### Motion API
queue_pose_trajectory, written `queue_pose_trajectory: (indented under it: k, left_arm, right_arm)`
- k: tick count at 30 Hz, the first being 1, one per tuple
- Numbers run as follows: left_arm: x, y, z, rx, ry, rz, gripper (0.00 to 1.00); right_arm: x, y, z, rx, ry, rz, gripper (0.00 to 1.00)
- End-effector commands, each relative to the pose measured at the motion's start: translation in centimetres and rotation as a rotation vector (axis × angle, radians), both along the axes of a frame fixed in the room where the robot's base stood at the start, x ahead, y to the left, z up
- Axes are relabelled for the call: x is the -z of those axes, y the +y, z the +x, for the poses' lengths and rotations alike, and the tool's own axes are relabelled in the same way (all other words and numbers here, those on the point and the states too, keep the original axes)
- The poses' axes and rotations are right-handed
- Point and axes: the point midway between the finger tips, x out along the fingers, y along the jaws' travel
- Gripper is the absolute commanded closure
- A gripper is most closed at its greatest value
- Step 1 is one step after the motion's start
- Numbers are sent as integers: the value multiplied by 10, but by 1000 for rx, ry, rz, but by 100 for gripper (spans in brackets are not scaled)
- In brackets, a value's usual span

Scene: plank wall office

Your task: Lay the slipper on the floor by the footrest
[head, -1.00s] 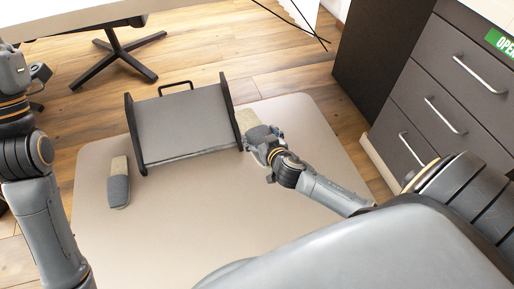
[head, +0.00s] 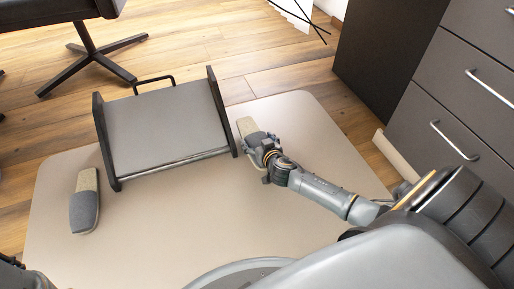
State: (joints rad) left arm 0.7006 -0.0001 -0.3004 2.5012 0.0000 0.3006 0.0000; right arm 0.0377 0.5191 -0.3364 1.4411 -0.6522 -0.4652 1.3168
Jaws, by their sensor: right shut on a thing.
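A slipper (head: 246,126) with a beige end and a grey end is at the right side of the footrest. My right gripper (head: 262,148) is shut on its grey end, which is partly hidden by the fingers. The slipper is low, near the mat; I cannot tell whether it touches it. The footrest (head: 167,127) has a grey sloped top between black side panels. A second slipper (head: 85,203), beige and grey, lies on the mat to the left of the footrest. My left gripper is out of view.
A beige mat (head: 190,225) covers the floor under the footrest and has free room in front. Dark drawers (head: 450,120) stand at the right. A black chair base (head: 92,55) stands at the back left on the wood floor.

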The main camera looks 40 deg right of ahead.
Motion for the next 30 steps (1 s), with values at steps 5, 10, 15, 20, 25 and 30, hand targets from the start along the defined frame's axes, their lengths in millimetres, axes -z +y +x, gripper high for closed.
queue_pose_trajectory:
  k: [5,10,15,20,25,30]
  left_arm:
    - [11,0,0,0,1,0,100]
    - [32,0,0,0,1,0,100]
    - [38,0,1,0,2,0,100]
    - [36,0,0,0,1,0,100]
    - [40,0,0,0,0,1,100]
    - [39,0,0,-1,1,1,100]
  right_arm:
    - [12,-1,0,1,-2,-2,53]
    - [37,-1,0,0,0,-3,53]
    - [43,-1,0,1,-2,-2,53]
    - [42,-1,0,1,-2,-1,53]
    - [46,0,0,1,-1,-1,16]
    - [45,0,0,1,0,0,0]
